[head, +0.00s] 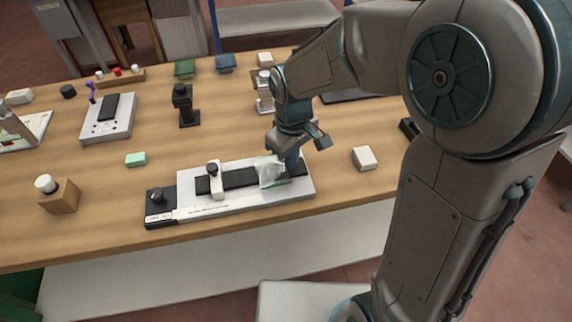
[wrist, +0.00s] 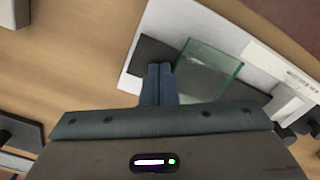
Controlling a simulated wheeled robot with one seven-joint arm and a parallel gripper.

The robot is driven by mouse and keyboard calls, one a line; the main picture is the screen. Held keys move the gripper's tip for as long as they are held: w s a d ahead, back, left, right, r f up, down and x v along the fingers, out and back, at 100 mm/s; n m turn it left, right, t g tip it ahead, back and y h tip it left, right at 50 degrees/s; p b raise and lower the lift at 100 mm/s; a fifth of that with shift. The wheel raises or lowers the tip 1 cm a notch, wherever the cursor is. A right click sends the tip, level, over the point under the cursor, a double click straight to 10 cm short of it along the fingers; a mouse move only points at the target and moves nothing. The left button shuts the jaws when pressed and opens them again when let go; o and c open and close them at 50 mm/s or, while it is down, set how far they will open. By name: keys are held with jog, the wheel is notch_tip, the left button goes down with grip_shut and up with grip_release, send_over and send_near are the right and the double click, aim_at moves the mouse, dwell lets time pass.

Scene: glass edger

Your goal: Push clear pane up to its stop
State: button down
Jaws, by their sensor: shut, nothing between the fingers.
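The clear pane (wrist: 212,69) is a small square of glass with greenish edges. It lies on the dark strip of the edger (head: 247,193), a long white base with black parts. In the head view the pane (head: 270,172) shows near the right part of the strip. My gripper (wrist: 158,70) is shut and empty, its fingertips low over the dark strip beside the pane's edge. I cannot tell whether they touch the pane. In the head view my gripper (head: 291,166) is just right of the pane.
A white block (head: 364,158) lies right of the edger, and a green block (head: 136,159) lies behind its left end. A black stand (head: 185,107) is farther back. A wooden block with a white knob (head: 58,193) is at the left. Bare wood lies between them.

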aim_at(262, 170)
jog(key=shift+s+a, duration=0.3)
jog(key=shift+a, duration=0.85)
jog(key=shift+s+a, duration=0.35)
jog(key=shift+a, duration=0.75)
jog(key=shift+s+a, duration=0.3)
jog(key=shift+a, duration=0.85)
jog(key=shift+w+d+r+p, duration=0.1)
jog(key=shift+d+r+p, duration=0.05)
jog(key=shift+r+p, duration=0.6)
jog(key=shift+d+r+p, duration=0.2)
jog(key=shift+r+p, duration=0.3)
jog(key=shift+r, duration=0.45)
jog(key=shift+w+d+r+p, duration=0.1)
jog(key=shift+d+r+p, duration=0.05)
jog(key=shift+r+p, duration=0.6)
jog(key=s+d+r+m+t, duration=0.1)
jog(key=s+d+r+m, duration=0.1)
jog(key=d, duration=0.5)
jog(key=s+d+r+m+t, duration=0.1)
jog(key=s+d+r+m, duration=0.1)
jog(key=s+d+m, duration=0.2)
jog(key=s+d+r+m+t, duration=0.1)
jog(key=s+d+r+m, duration=0.2)
jog(key=d, duration=0.7)
jog(key=shift+s+d, duration=0.4)
jog(key=shift+s, duration=0.15)
jog(key=shift+r, duration=0.1)
